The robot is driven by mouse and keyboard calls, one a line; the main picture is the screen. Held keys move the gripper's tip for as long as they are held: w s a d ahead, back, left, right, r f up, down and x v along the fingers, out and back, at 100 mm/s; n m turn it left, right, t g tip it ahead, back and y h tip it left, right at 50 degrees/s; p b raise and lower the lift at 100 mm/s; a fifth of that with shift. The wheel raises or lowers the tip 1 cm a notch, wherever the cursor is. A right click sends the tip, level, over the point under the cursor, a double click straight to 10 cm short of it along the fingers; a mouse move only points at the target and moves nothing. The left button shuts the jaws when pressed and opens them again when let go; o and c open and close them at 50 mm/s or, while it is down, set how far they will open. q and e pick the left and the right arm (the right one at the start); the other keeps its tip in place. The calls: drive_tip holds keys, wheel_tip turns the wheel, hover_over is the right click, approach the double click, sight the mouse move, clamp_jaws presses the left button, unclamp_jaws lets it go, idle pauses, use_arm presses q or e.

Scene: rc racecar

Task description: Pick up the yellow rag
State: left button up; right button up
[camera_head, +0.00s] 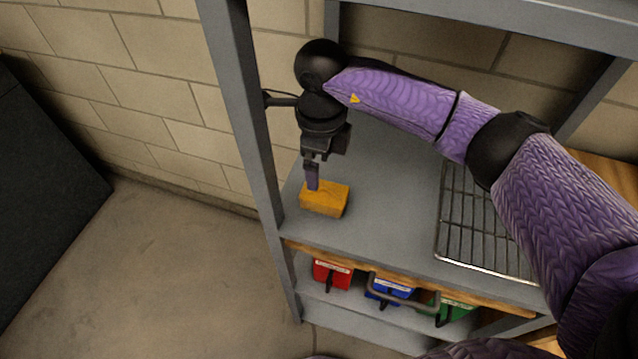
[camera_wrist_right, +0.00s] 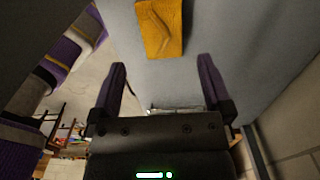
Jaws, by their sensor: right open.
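The yellow rag (camera_head: 325,199) looks like a folded orange-yellow block. It lies on the grey shelf (camera_head: 385,205) near its left front corner. My right gripper (camera_head: 312,180) points down just behind and above the rag in the head view, with one finger overlapping its back edge. In the right wrist view the rag (camera_wrist_right: 160,27) lies ahead of the two parted purple fingers, and the space between the fingertips (camera_wrist_right: 160,75) is empty. Whether a finger touches the rag cannot be told. My left gripper is not in view.
A grey post (camera_head: 243,110) stands left of the rag. A wire rack (camera_head: 480,225) lies on the shelf to the right. Red (camera_head: 332,274), blue (camera_head: 392,290) and green (camera_head: 450,309) bins sit below. The shelf between rag and rack is clear.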

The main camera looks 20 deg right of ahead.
sight(322, 191)
drive_tip(key=f+b, duration=0.2)
drive_tip(key=f, duration=0.7)
drive_tip(key=shift+d+f, duration=0.2)
drive_tip(key=shift+r, duration=0.1)
drive_tip(key=c, duration=1)
wheel_tip(322, 191, up, 10)
drive_tip(key=shift+p, duration=1.15)
drive_tip(key=shift+c, duration=0.2)
